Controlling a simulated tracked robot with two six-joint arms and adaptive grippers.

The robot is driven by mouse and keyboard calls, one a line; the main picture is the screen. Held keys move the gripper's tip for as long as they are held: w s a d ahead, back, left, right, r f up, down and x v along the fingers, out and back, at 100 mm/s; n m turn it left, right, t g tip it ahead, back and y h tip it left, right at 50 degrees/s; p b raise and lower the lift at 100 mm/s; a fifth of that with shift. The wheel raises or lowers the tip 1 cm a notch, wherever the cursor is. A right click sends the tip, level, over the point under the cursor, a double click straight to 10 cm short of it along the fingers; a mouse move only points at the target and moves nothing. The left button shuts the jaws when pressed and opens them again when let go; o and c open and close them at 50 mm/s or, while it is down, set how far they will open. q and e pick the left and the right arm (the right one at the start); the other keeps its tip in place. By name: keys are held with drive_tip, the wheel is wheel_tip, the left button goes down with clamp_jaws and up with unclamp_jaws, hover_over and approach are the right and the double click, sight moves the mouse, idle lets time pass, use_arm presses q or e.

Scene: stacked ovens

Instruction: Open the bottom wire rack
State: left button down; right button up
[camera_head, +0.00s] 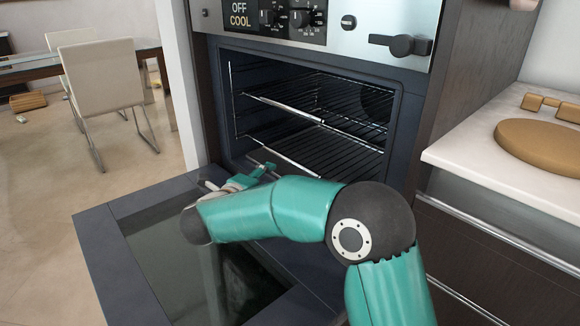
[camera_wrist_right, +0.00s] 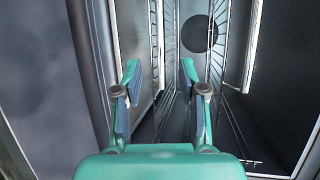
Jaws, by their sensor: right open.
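The open oven holds two dark wire racks with bright front bars. The bottom wire rack (camera_head: 340,156) is inside the cavity, its front bar slanting down to the right. My right gripper (camera_head: 264,171) is open and empty just in front of that bar, over the lowered door. In the right wrist view, which is turned sideways, the two fingers of my right gripper (camera_wrist_right: 158,72) are spread, with the bottom rack's bright bar (camera_wrist_right: 159,40) showing between them. Contact cannot be told. My forearm hides part of the door and lower oven front. My left gripper is out of view.
The upper rack (camera_head: 322,92) sits above the bottom one. The oven door (camera_head: 93,235) is lowered flat beneath my right arm. A control panel (camera_head: 345,25) is above the cavity. A white counter (camera_head: 480,150) with a round wooden board (camera_head: 540,147) stands right. Chairs are far left.

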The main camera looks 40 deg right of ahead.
sight(289, 162)
drive_tip(key=b+x, duration=0.3)
drive_tip(key=x, duration=1.1)
drive_tip(key=shift+w+d, duration=0.1)
clamp_jaws()
